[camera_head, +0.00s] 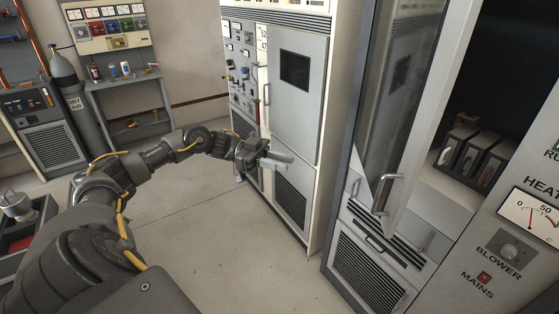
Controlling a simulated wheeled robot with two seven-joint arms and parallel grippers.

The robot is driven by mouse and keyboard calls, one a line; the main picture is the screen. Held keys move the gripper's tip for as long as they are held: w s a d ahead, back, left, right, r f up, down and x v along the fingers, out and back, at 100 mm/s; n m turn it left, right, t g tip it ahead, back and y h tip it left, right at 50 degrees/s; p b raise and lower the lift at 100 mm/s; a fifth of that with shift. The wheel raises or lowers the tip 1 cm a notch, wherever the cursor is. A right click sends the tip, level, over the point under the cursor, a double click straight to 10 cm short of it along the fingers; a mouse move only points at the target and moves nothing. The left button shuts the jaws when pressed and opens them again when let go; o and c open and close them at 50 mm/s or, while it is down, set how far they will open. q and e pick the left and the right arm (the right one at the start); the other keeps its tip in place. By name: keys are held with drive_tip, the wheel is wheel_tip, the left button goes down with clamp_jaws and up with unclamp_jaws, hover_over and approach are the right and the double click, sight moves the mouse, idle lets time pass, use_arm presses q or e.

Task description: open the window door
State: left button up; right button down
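The window door (398,85) is a tall framed glass panel on the right-hand rack. It stands swung out, with the dark inside of the rack showing to its right. Its metal bar handle (383,194) is low on the door, near the free edge. My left gripper (282,162) is to the left of the handle, apart from it, in front of the neighbouring cabinet. Its two pale fingers hold nothing that I can see, but their gap is not clear. My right gripper is not in view.
Several dark units (468,152) stand inside the rack. A pale cabinet (297,95) stands behind my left gripper. The floor (215,235) between is clear.

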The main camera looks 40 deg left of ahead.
use_arm(q)
clamp_jaws()
idle(0.8)
idle(0.4)
drive_tip(key=shift+o, duration=0.2)
unclamp_jaws()
drive_tip(key=b+v, duration=0.6)
drive_tip(key=v, duration=0.5)
